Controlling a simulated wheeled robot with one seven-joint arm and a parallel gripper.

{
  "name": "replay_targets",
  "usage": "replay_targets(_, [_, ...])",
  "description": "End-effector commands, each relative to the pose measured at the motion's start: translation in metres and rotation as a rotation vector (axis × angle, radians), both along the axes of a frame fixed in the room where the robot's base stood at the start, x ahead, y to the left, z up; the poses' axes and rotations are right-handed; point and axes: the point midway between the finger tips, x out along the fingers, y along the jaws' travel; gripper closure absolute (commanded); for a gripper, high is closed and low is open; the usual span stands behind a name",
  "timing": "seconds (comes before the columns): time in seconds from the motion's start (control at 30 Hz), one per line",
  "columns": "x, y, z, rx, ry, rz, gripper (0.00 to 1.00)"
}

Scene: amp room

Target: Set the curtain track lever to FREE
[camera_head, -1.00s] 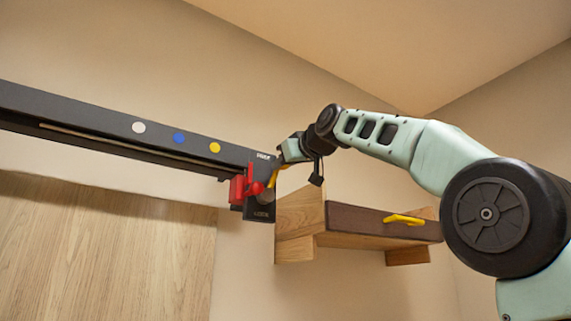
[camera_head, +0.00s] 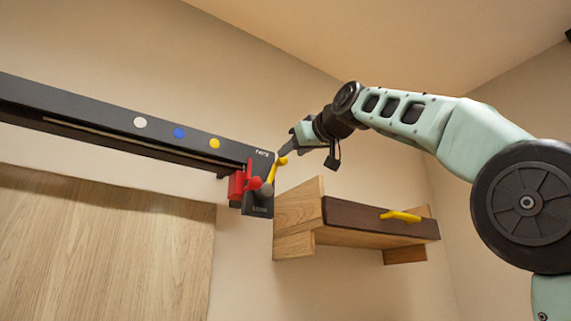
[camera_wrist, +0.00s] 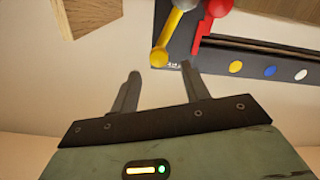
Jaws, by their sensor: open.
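The black curtain track (camera_head: 120,122) runs along the wall at the left and ends in a dark end plate (camera_head: 262,210). A yellow lever (camera_head: 275,172) on this plate points up and slightly right, its tip near the upper label, which is too small to read surely. In the wrist view the lever (camera_wrist: 175,30) ends in a round yellow knob beside that label. A red part (camera_head: 240,184) sits left of the lever. My gripper (camera_wrist: 160,78) is open, with its fingertips just short of the knob and on either side of it. No hold on the lever shows.
A wooden bracket shelf (camera_head: 365,225) with a dark front and a yellow handle (camera_head: 401,216) is below right of the track end. A wood panel (camera_head: 105,250) covers the lower left. White, blue and yellow dots mark the track. Open space lies above the shelf.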

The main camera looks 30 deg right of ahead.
Motion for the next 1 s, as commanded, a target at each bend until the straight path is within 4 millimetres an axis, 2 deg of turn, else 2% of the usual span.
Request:
replay_targets(0.1, [-0.031,-0.001,-0.004,-0.002,-0.004,-0.001,0.54])
replay_targets(0.3, [-0.075,-0.002,-0.002,-0.002,-0.003,0.0,0.54])
replay_targets(0.5, [-0.105,-0.003,-0.001,-0.002,-0.003,0.001,0.54])
replay_targets(0.7, [-0.115,-0.004,0.0,-0.001,0.0,0.0,0.54])
replay_targets(1.0, [-0.115,-0.004,0.0,-0.001,0.0,0.0,0.54])
